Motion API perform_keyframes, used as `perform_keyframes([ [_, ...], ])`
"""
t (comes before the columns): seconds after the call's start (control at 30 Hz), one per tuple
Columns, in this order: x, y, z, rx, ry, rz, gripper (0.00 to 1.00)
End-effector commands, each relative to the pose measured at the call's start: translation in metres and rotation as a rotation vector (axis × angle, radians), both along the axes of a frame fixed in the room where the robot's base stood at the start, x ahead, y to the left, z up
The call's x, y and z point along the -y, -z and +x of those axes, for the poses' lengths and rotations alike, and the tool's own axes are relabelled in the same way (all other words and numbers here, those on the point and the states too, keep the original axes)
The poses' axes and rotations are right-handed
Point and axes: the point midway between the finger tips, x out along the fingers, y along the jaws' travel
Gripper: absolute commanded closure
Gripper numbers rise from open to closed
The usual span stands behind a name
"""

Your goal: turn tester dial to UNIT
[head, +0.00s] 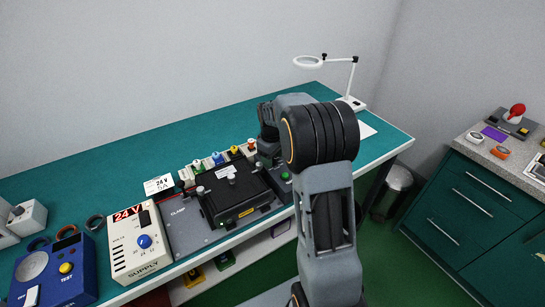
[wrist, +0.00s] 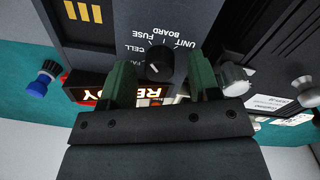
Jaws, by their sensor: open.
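The tester's dark panel (wrist: 200,18) fills the upper middle of the wrist view, seen upside down. Its dial (wrist: 160,60) is a round black knob with a small pale mark; I cannot tell which label the mark points at. The labels UNIT, FUSE, BOARD and CELL are printed around it. My gripper (wrist: 160,72) is open, its two green fingers on either side of the dial with gaps visible; whether they touch it is unclear. A lit display reading like READY (wrist: 150,93) is partly hidden by the gripper. In the head view my arm hides the tester's dial.
A silver knob (wrist: 235,78) is close beside the right finger. In the head view, a black clamp fixture (head: 236,190), the supply box (head: 137,243) and a blue test box (head: 58,270) stand along the green bench (head: 120,150). A lamp (head: 309,62) stands at the back.

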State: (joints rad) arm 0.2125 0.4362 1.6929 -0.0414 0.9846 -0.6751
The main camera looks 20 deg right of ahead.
Motion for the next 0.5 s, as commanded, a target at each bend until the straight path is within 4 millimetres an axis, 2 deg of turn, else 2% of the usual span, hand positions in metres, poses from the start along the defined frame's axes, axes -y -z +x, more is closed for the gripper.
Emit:
perform_keyframes([
  [0.3, 0.0003, 0.0019, 0.0000, 0.001, 0.001, -0.001, 0.44],
  [0.5, 0.0003, 0.0017, 0.0000, 0.000, 0.001, 0.000, 0.62],
])
